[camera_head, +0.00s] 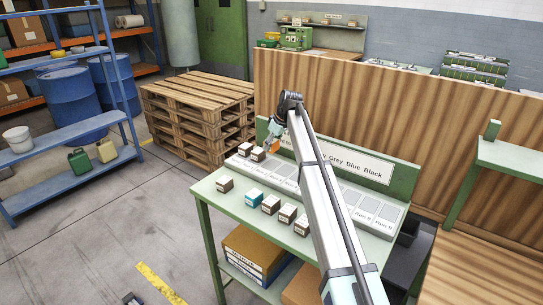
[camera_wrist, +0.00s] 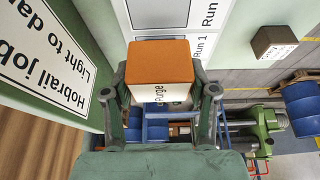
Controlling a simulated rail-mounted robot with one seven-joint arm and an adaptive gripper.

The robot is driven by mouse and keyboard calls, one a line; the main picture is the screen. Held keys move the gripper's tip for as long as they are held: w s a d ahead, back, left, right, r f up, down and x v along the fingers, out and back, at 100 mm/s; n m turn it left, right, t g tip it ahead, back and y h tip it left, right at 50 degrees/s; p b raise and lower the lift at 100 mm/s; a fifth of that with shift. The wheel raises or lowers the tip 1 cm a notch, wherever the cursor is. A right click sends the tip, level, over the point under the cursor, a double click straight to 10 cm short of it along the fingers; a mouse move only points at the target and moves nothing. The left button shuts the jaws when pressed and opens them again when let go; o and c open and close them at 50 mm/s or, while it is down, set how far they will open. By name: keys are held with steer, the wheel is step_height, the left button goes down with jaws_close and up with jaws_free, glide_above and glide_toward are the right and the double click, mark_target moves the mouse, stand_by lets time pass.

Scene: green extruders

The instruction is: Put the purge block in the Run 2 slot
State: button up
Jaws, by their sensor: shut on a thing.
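My gripper (camera_wrist: 160,92) is shut on the purge block (camera_wrist: 163,62), which has an orange top and a white side reading "Purge". In the head view the orange block (camera_head: 271,146) hangs at the end of my arm, over the back edge of the slot strip near the sign. The pale slot strip (camera_head: 371,210) runs along the green table. In the wrist view a Run 1 label (camera_wrist: 203,47) shows just beyond the block, with another label, cut off after "Run", above it. The block and my arm hide several slots.
Several blocks, including a teal-topped one (camera_head: 253,198), stand in a row along the table's front. A sign (camera_head: 345,160) on a green back panel rises behind the strip. A wooden partition (camera_head: 400,115) stands behind.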

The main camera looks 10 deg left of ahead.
mark_target(269, 164)
steer(key=shift+f+p, duration=0.75)
steer(key=shift+f, duration=2.75)
steer(key=shift+f, duration=0.25)
steer(key=o, duration=1.2)
steer(key=shift+r, duration=0.1)
steer(key=shift+r, duration=0.25)
steer(key=b+v, duration=0.3)
steer(key=v, duration=0.8)
steer(key=shift+r, duration=0.4)
steer(key=shift+d, duration=0.15)
